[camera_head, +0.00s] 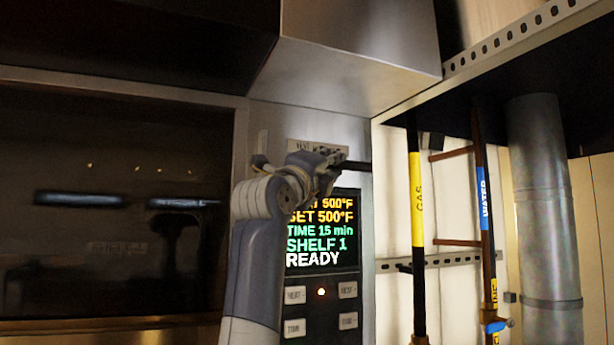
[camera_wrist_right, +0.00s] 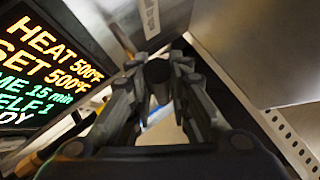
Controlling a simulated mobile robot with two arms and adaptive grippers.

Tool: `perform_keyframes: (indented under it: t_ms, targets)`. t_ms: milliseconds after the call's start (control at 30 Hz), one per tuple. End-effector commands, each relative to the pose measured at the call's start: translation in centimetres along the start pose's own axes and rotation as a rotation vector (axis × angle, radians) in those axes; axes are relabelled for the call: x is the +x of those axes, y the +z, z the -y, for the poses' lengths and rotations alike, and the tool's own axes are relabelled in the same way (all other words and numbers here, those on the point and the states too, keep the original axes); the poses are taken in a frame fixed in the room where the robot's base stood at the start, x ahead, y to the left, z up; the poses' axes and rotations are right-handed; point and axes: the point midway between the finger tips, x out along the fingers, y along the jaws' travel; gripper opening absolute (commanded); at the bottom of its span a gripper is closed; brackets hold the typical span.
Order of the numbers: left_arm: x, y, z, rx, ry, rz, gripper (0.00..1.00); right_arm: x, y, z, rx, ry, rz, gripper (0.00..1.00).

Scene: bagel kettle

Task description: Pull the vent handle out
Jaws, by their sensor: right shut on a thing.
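The vent handle (camera_head: 358,166) is a short dark bar sticking out to the right below a small label plate, above the oven's display. My right gripper (camera_head: 332,160) reaches up in front of the panel and is shut on the handle. In the right wrist view, the round dark end of the vent handle (camera_wrist_right: 158,72) sits between the two fingers of my right gripper (camera_wrist_right: 160,85). The handle's base is hidden behind the gripper. My left gripper is not in view.
The display panel (camera_head: 322,255) reads SET 500°F and READY, with buttons below. A dark oven window (camera_head: 90,240) is at left. A metal hood (camera_head: 355,65) overhangs above. Gas (camera_head: 417,200) and water (camera_head: 484,200) pipes and a thick duct (camera_head: 543,200) stand at right.

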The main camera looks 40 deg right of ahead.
Motion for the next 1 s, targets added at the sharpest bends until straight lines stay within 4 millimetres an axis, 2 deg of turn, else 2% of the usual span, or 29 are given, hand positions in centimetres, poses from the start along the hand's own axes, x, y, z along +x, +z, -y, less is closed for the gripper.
perform_keyframes:
  t_ms: [33, 100, 200, 400, 600, 633, 700, 1000]
  targets:
    - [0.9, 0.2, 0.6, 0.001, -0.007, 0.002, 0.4, -0.7, -0.2, 0.6, 0.006, -0.012, 0.01, 0.0]
    - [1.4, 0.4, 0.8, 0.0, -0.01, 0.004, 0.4, -1.1, -0.6, 1.0, 0.006, -0.014, 0.012, 0.0]
    - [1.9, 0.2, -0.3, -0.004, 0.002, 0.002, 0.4, -1.6, -1.0, 1.6, 0.006, -0.015, 0.012, 0.0]
    - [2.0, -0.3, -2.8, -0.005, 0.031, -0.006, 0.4, -1.8, -1.3, 2.1, 0.003, -0.014, 0.012, 0.0]
    - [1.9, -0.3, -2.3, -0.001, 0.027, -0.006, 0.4, -1.7, -1.3, 2.1, 0.002, -0.015, 0.011, 0.0]
    - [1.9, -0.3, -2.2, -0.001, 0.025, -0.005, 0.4, -1.7, -1.3, 2.1, 0.002, -0.015, 0.01, 0.22]
    - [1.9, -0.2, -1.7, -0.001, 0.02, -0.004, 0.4, -1.7, -1.3, 2.1, 0.002, -0.015, 0.01, 0.38]
    - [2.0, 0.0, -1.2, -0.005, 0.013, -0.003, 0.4, -1.7, -1.2, 1.9, 0.0, -0.01, 0.01, 0.38]
